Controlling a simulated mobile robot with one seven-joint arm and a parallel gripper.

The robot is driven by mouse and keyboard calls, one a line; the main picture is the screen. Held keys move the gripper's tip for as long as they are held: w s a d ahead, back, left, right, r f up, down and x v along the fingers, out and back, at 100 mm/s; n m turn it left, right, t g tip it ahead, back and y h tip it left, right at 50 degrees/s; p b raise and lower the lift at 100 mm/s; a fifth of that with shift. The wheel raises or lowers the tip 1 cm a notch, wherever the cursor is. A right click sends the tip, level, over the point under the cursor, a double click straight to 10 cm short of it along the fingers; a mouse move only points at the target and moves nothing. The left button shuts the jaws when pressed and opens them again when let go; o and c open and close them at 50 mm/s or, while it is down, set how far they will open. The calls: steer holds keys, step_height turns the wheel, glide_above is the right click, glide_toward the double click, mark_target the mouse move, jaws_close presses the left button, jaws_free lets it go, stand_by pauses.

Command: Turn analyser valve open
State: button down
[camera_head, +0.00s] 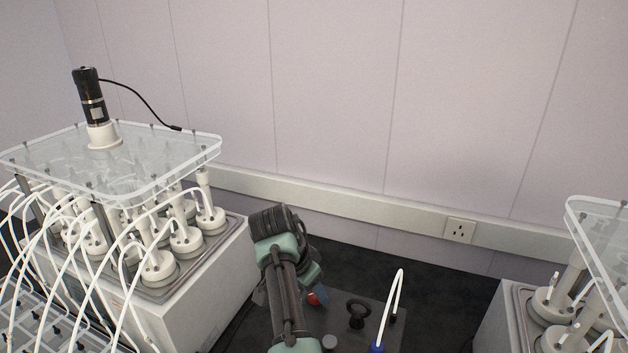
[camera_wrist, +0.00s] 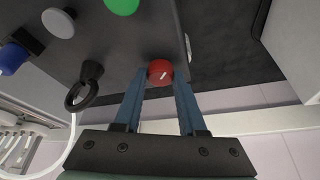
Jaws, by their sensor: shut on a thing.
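A round red knob (camera_wrist: 160,73) with a white line mark sits on a dark grey panel (camera_wrist: 125,45) in the wrist view; it fits the analyser valve, though no label is readable. My gripper (camera_wrist: 161,80) has its two blue fingers on either side of the knob and is shut on it. The white line lies nearly sideways in the wrist view, slightly tilted. In the head view my gripper (camera_head: 314,297) is low in the middle, mostly behind my arm, with only a bit of the red knob (camera_head: 322,293) showing.
Beside the knob stand a black ring (camera_head: 357,312), a grey knob (camera_head: 329,342), a green round part (camera_wrist: 122,4) and a blue fitting (camera_head: 377,348) near a looping white tube (camera_head: 397,290). Reactor units stand left (camera_head: 185,285) and right (camera_head: 490,325). A wall is behind.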

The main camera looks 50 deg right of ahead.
steer(key=shift+m, duration=0.4)
steer(key=shift+c, duration=2.4)
jaws_free()
steer(key=b+v, duration=0.3)
steer(key=v, duration=1)
steer(key=shift+w, duration=0.1)
steer(key=shift+w, duration=0.1)
